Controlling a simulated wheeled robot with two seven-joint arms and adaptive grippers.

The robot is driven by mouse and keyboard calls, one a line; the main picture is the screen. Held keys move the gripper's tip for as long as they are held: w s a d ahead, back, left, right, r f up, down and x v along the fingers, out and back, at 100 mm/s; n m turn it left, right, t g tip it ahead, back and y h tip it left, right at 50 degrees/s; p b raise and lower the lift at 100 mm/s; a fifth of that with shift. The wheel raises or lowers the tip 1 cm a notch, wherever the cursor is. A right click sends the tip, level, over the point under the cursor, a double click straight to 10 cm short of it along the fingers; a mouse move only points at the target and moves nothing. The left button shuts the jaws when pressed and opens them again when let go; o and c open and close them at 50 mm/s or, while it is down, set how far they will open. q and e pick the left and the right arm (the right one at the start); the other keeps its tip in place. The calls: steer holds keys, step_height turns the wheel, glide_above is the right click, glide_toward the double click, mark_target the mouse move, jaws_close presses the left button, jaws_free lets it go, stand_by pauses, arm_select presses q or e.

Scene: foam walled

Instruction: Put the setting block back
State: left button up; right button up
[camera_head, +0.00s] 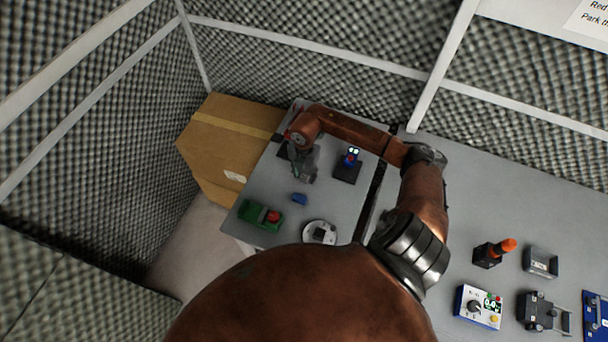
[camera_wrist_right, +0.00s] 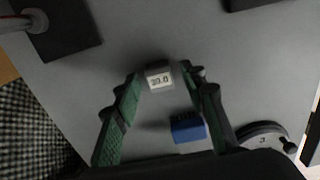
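A small grey block with a white numbered label (camera_wrist_right: 158,78), which looks like the setting block, shows between the fingertips in the right wrist view. A narrow gap shows on each side of it, and I cannot tell its height relative to the fingertips. My right gripper (camera_wrist_right: 162,76) is open, with green pads on its fingers. In the head view the right gripper (camera_head: 303,175) points down over the left table (camera_head: 332,205), and the labelled block cannot be made out there. My left gripper is not in view.
A blue block (camera_head: 299,199) lies close by, also in the right wrist view (camera_wrist_right: 187,127). A round white dial (camera_head: 320,232), a green device (camera_head: 260,215) and a dark stand (camera_head: 348,168) surround it. A cardboard box (camera_head: 225,145) stands at left. Several devices occupy the right table (camera_head: 480,200).

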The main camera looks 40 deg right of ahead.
mark_target(304, 176)
step_height(304, 176, up, 12)
steer(key=shift+b, duration=0.35)
